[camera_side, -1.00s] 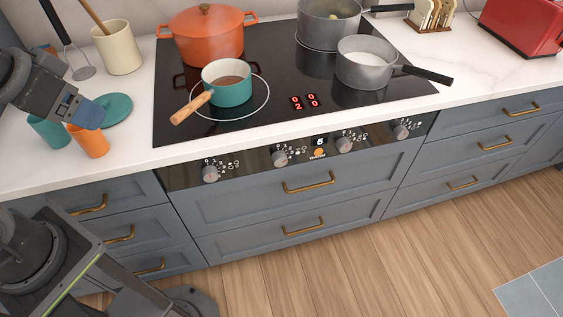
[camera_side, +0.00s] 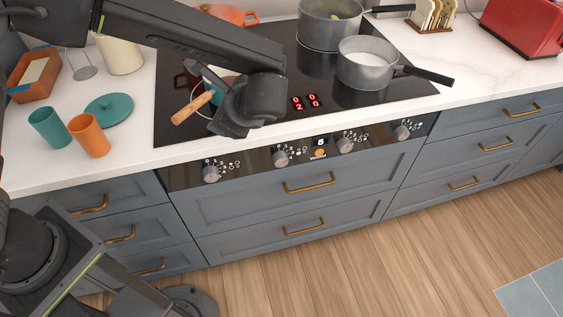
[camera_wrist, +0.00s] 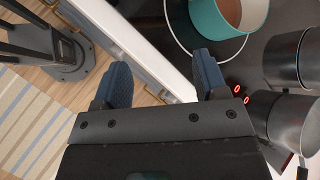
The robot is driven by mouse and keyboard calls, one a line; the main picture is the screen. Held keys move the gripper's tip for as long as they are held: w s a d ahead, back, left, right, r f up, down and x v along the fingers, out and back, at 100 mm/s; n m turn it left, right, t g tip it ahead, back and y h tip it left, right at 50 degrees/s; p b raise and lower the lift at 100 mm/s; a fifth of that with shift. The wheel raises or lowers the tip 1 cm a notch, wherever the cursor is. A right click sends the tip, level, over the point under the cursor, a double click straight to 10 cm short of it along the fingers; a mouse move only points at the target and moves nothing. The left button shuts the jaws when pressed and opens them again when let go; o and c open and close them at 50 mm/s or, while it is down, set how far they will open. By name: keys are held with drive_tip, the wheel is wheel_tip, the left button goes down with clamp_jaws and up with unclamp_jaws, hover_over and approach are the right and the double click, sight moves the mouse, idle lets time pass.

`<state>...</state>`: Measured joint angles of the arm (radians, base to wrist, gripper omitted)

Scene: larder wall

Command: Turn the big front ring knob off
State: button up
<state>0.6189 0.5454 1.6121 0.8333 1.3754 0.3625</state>
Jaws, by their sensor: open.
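Several grey knobs sit on the black front panel in the side view: a far-left knob (camera_side: 210,174), a second knob (camera_side: 280,158), a third knob (camera_side: 344,145) and a far-right knob (camera_side: 402,132). Their exact pointer settings are too small to read. A large white ring (camera_wrist: 180,40) is marked under the teal pan (camera_wrist: 243,14) at the front left of the hob. My gripper (camera_wrist: 162,76) is open and empty, its blue fingers apart above the counter's front edge. In the side view my wrist hides the fingertips. No knob shows clearly in the wrist view.
The teal pan's wooden handle (camera_side: 191,108) sticks out beside my wrist. Two grey saucepans (camera_side: 366,72) stand on the right of the hob. Teal (camera_side: 48,127) and orange (camera_side: 90,136) cups stand at the left. The space before the panel is clear.

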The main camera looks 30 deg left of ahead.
drive_tip(key=w+d+f+m+t+y, duration=0.2)
drive_tip(key=d+f+m+t+y, duration=0.3)
drive_tip(key=d+f, duration=0.55)
drive_tip(key=m+t+h, duration=0.2)
drive_tip(key=m+t, duration=0.3)
drive_tip(key=m, duration=0.2)
approach(281, 162)
drive_tip(key=x, duration=0.9)
drive_tip(key=shift+w+a, duration=0.25)
drive_tip(key=shift+c, duration=0.4)
drive_tip(key=c, duration=0.8)
drive_tip(key=shift+n, duration=0.3)
drive_tip(key=shift+c, duration=0.2)
